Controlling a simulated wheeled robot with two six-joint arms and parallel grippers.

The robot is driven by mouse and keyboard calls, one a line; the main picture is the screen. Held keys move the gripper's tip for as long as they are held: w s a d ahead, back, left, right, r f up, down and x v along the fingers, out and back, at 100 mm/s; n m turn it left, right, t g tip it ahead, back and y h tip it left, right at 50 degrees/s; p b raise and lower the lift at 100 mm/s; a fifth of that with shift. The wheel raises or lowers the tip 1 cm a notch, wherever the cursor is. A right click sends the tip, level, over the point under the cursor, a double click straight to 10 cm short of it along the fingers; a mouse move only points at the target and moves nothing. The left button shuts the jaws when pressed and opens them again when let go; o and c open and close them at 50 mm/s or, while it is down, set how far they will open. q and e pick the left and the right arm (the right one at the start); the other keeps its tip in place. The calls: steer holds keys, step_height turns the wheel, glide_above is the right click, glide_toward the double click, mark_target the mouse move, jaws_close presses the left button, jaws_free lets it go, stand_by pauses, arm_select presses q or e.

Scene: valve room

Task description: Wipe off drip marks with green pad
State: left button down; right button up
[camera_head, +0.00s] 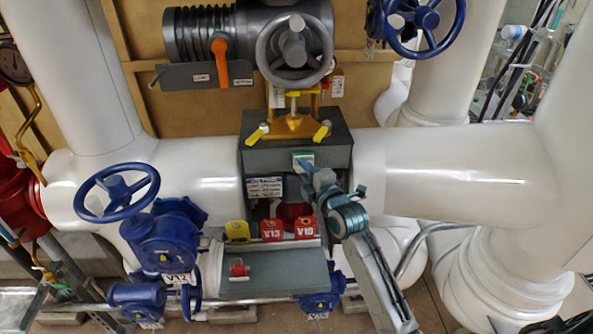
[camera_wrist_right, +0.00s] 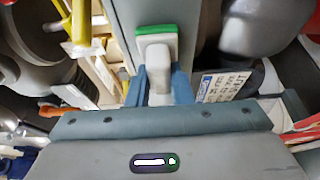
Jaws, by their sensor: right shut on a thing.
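The green pad (camera_head: 303,156) shows as a small green and pale block in front of the upper face of a dark grey box (camera_head: 260,158). In the right wrist view the pad (camera_wrist_right: 156,30) has a green face on a pale grey back with a white grip. My right gripper (camera_head: 309,172) is shut on that grip, with the blue-grey fingers (camera_wrist_right: 158,88) on either side. The green face points away from my gripper; I cannot tell whether it touches the box. I cannot make out drip marks. My left gripper is not in view.
A white label (camera_head: 264,188) hangs on the box, left of my gripper. Red tags (camera_head: 272,229) and a yellow tag (camera_head: 237,231) stand at a grey ledge (camera_head: 265,277) below. A blue handwheel (camera_head: 117,192) is left; an orange bracket (camera_head: 293,125) is above. White pipes flank the box.

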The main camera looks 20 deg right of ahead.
steer(key=shift+s+d, duration=0.1)
steer(key=shift+d, duration=0.1)
steer(key=shift+a+r, duration=0.1)
steer(key=shift+w+a+b, duration=0.25)
steer(key=shift+w+a, duration=0.1)
steer(key=shift+a, duration=0.8)
steer(key=shift+w+a+b, duration=0.25)
steer(key=shift+w+a, duration=0.1)
steer(key=shift+a, duration=0.8)
steer(key=shift+w+a+b, duration=0.25)
steer(key=shift+w+a, duration=0.1)
steer(key=shift+a, duration=0.8)
steer(key=shift+s, duration=0.1)
steer(key=shift+s+a+p, duration=0.15)
steer(key=shift+s+a, duration=0.1)
steer(key=shift+s, duration=0.65)
steer(key=shift+s+a+p, duration=0.15)
steer(key=shift+s+a, duration=0.15)
steer(key=shift+s, duration=0.65)
steer(key=shift+s+a+p, duration=0.15)
steer(key=shift+s+a, duration=0.1)
steer(key=shift+s, duration=0.65)
